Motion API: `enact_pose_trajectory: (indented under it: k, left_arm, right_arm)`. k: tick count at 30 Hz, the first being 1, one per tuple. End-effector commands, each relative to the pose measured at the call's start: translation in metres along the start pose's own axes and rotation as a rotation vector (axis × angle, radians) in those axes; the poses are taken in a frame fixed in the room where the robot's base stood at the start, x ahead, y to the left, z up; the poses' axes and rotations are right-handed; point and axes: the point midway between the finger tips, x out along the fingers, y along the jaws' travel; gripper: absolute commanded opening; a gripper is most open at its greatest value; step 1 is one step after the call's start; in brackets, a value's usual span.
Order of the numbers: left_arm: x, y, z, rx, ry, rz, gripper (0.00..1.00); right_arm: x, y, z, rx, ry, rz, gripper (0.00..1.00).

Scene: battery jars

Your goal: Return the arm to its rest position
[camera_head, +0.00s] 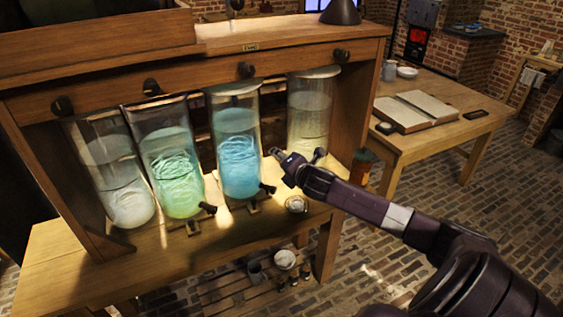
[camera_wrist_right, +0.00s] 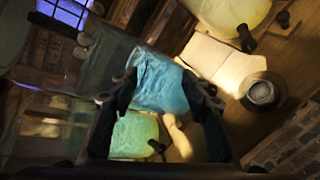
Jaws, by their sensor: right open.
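My right arm (camera_head: 398,217) reaches in from the lower right in the head view. My right gripper (camera_head: 281,158) is at its end, in front of the bench between the blue jar (camera_head: 237,140) and the clear jar (camera_head: 310,112) at the right. In the right wrist view the gripper (camera_wrist_right: 162,84) has its fingers apart. The blue jar (camera_wrist_right: 160,82) shows beyond and between them, and I see nothing held. I cannot tell whether a finger touches anything. My left gripper is out of view.
A green jar (camera_head: 171,165) and a cloudy jar (camera_head: 122,180) stand tilted at the left. A small round dish (camera_head: 296,204) sits on the bench below my right gripper. A side table (camera_head: 440,108) with an open book (camera_head: 415,110) is at right.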

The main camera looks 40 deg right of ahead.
Motion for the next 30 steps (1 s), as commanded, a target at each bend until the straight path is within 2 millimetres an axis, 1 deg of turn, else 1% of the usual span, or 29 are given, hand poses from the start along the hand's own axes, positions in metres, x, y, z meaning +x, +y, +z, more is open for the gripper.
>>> enact_pose_trajectory:
  k: [4, 19, 22, 23, 26, 29, 30]
  left_arm:
    - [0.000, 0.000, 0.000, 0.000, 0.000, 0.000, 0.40]
    - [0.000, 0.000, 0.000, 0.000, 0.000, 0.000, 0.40]
    - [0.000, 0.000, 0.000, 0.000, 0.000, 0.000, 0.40]
    - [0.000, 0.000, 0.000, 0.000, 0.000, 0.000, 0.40]
    - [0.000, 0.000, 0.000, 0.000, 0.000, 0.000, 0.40]
    - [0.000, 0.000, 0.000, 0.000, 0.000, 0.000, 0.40]
    - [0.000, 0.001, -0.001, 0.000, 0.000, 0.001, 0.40]
  right_arm:
    - [0.001, -0.005, -0.002, 0.014, 0.002, -0.007, 0.43]
    - [0.001, -0.005, -0.002, 0.014, 0.002, -0.007, 0.43]
    - [0.003, -0.013, -0.006, 0.030, 0.006, -0.018, 0.43]
    - [0.004, -0.019, -0.009, 0.044, 0.009, -0.026, 0.43]
    - [0.011, -0.059, -0.027, 0.135, 0.023, -0.082, 0.43]
    - [0.016, -0.120, -0.057, 0.275, 0.038, -0.167, 0.43]
    - [0.016, -0.148, -0.072, 0.338, 0.042, -0.206, 0.43]
